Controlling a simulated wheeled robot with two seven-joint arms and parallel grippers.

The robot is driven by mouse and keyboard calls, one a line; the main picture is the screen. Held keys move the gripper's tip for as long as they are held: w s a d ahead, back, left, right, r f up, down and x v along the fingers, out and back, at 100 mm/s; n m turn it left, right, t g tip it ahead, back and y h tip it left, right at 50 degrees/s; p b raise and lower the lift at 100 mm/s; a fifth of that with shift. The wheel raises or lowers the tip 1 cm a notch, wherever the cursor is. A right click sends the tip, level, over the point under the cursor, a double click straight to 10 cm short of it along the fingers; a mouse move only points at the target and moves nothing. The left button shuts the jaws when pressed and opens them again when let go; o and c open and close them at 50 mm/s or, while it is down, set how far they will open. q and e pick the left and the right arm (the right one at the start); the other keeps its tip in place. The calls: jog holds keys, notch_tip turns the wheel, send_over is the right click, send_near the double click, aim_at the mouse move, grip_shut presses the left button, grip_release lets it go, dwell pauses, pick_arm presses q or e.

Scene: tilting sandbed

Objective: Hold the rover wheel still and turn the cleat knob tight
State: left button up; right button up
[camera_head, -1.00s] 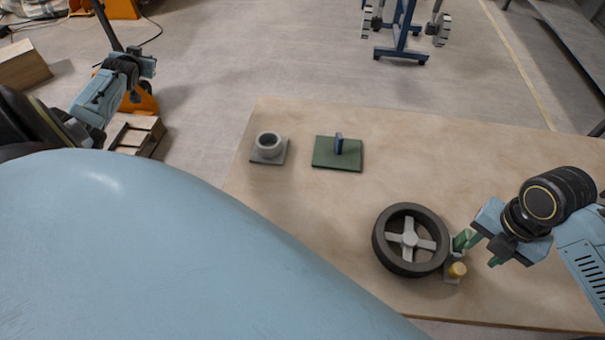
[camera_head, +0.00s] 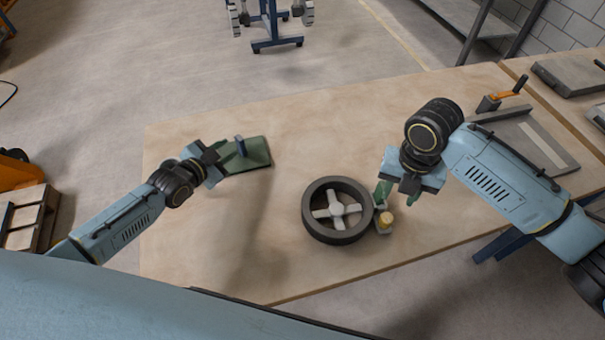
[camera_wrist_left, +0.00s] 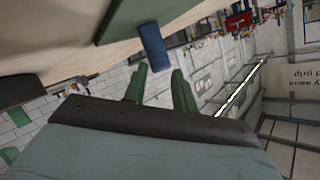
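The rover wheel (camera_head: 338,210), a dark tyre with pale spokes, lies flat on the table. The yellow cleat knob (camera_head: 386,219) sits on a small grey bracket at the wheel's right side. My right gripper (camera_head: 397,195) is open above and just behind the knob, its green fingers apart with nothing between them; one finger is close to the wheel's rim, and contact cannot be told.
The table (camera_head: 290,130) is clear between the green plate and wheel. A grey board with an orange-handled tool (camera_head: 507,95) lies at the right. A blue wheeled stand (camera_head: 275,35) is on the floor behind. The earlier grey ring is not visible.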

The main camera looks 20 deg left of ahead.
aim_at(306, 200)
pick_arm(q)
jog(key=d+h, duration=0.1)
jog(key=d, duration=0.4)
jog(key=s+d+m+g+h, duration=0.1)
jog(key=d, duration=0.4)
jog(key=d+h, duration=0.1)
jog(key=d, duration=0.4)
jog(key=shift+s+d+r, duration=0.35)
jog(key=shift+s+d, duration=0.05)
jog(key=d+g, duration=0.1)
jog(key=d+n+g, duration=0.1)
jog(key=d+n+g+y, duration=0.1)
jog(key=d, duration=0.1)
jog(key=shift+w+f, duration=0.1)
jog(key=shift+w, duration=0.2)
jog(key=s+d+r+n+g+y, duration=0.45)
jog(key=s+r+n+g, duration=0.3)
jog(key=n, duration=0.25)
jog(key=shift+g+y, duration=0.25)
jog(key=f, duration=0.4)
jog(key=w+f, duration=0.1)
jog(key=f, duration=0.3)
jog(key=w+f, duration=0.1)
jog(key=f, duration=0.3)
jog(key=shift+w+a+f, duration=0.1)
jog(key=shift+a+f, duration=0.2)
jog(key=shift+f, duration=0.1)
jog(key=shift+c, duration=0.2)
grip_shut()
